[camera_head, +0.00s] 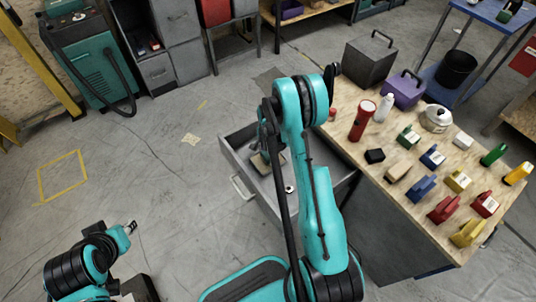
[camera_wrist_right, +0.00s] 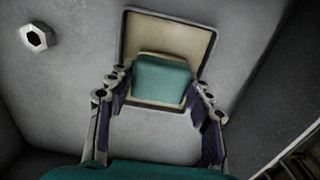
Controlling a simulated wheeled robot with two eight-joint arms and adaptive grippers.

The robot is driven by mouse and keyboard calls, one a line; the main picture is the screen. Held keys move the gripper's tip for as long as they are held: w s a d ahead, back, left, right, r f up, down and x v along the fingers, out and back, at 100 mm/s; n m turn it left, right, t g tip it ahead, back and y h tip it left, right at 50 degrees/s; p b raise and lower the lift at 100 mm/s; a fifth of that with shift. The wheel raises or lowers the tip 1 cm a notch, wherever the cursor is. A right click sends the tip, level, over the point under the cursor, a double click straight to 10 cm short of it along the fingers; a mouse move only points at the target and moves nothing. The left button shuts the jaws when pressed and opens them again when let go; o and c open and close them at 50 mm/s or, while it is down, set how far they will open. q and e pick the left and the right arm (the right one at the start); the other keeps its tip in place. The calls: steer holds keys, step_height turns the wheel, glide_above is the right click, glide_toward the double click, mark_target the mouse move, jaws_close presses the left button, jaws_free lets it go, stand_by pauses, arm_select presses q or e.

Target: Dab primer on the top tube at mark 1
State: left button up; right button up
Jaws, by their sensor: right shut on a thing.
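My right arm reaches into an open grey drawer (camera_head: 240,183) at the bench's left side. In the right wrist view, my right gripper (camera_wrist_right: 160,82) has its fingers on both sides of a teal block with a tan base (camera_wrist_right: 162,78), over the drawer floor, and is shut on it. In the head view my right arm hides part of that spot. My left gripper (camera_head: 129,227) is at the lower left, over open floor; its fingers are too small to judge. No tube with a mark can be made out, and no container is readable as primer.
The wooden bench (camera_head: 345,108) holds a red cylinder (camera_head: 362,120), a white bottle (camera_head: 384,107), a kettle (camera_head: 436,118), a purple box (camera_head: 403,88) and several coloured blocks. A white hex nut (camera_wrist_right: 37,37) lies in the drawer.

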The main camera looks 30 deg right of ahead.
mark_target(268, 153)
steer(key=shift+r+p, duration=1.8)
steer(key=shift+r, duration=1.65)
